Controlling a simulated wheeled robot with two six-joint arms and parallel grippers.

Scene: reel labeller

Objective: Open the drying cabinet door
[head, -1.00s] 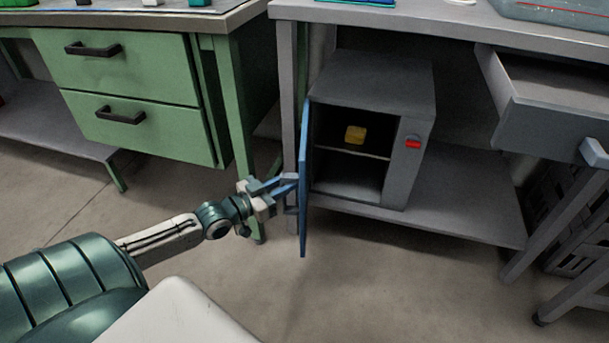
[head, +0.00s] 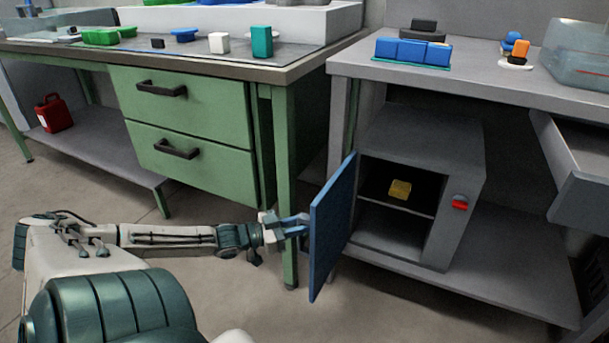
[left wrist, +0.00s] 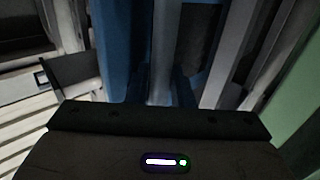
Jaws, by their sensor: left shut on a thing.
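The drying cabinet (head: 465,195) is a grey box on the lower shelf under the grey bench. Its blue door (head: 331,228) stands wide open, swung out to the left of the opening. Inside, a yellow block (head: 400,189) sits on the inner shelf. My left gripper (head: 300,226) is at the outer face of the door, shut on the door handle, which is mostly hidden by the fingers. In the left wrist view the blue door (left wrist: 118,50) runs up beside a pale bar between the dark fingers (left wrist: 162,88). My right gripper is not in view.
A green drawer unit (head: 190,130) with its table stands left of the cabinet. An open grey drawer (head: 580,170) juts out at the right. Blue bins (head: 412,52) sit on the grey bench top. A red canister (head: 53,113) is at far left. The floor before the cabinet is clear.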

